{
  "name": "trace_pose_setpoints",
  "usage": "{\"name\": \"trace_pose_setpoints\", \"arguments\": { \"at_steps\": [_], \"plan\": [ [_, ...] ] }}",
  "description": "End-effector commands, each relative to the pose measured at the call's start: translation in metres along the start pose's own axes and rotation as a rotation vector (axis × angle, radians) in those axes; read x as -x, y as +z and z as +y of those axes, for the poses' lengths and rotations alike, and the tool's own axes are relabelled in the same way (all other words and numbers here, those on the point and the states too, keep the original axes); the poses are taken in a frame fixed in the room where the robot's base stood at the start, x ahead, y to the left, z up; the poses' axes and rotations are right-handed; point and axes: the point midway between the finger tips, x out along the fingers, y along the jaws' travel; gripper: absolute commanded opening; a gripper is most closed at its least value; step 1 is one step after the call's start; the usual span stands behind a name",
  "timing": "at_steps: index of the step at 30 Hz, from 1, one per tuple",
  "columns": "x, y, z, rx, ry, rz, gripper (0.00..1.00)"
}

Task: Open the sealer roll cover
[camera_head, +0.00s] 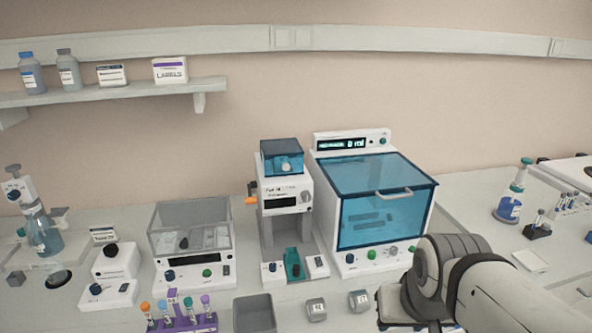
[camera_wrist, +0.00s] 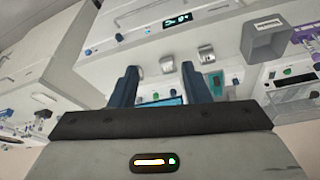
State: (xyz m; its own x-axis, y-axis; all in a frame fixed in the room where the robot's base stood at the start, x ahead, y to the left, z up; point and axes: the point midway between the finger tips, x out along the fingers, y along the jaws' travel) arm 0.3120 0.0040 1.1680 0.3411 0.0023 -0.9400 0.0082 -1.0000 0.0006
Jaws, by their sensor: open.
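The sealer (camera_head: 285,205) is the narrow white machine in the middle of the bench. Its roll cover (camera_head: 281,150) is a small blue see-through box on top, with a round pale knob (camera_head: 286,167) on its front, and it looks shut. My gripper (camera_wrist: 160,88) shows two dark blue fingers spread apart with nothing between them. In the head view my arm is at the lower right, in front of the large blue-windowed machine and well apart from the cover. The fingers are not clear there. I cannot pick out the roll cover in the wrist view.
The large machine with a blue door (camera_head: 385,215) stands close to the sealer's right. A grey-lidded machine (camera_head: 190,240) is at its left. A tube rack (camera_head: 180,315), a grey bin (camera_head: 255,315) and two small blocks (camera_head: 316,309) stand in front.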

Motion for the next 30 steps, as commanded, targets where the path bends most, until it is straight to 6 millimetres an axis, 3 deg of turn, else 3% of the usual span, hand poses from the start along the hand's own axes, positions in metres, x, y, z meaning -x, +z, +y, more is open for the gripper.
{"name": "trace_pose_setpoints", "arguments": {
  "at_steps": [1,5,9,12,14,16,19,22,30],
  "plan": [
    [-0.009,-0.015,-0.018,-0.003,-0.004,0.033,0.43],
    [-0.031,-0.083,-0.041,0.005,-0.039,0.209,0.43],
    [-0.056,-0.177,-0.078,0.003,-0.111,0.466,0.43],
    [-0.07,-0.237,-0.113,0.019,-0.185,0.643,0.43],
    [-0.079,-0.264,-0.136,0.028,-0.24,0.72,0.43],
    [-0.083,-0.301,-0.145,-0.029,-0.234,0.871,0.43],
    [-0.088,-0.331,-0.172,-0.042,-0.301,1.005,0.43],
    [-0.091,-0.349,-0.192,-0.052,-0.35,1.096,0.43],
    [-0.091,-0.373,-0.21,-0.063,-0.394,1.177,0.43]
  ]
}}
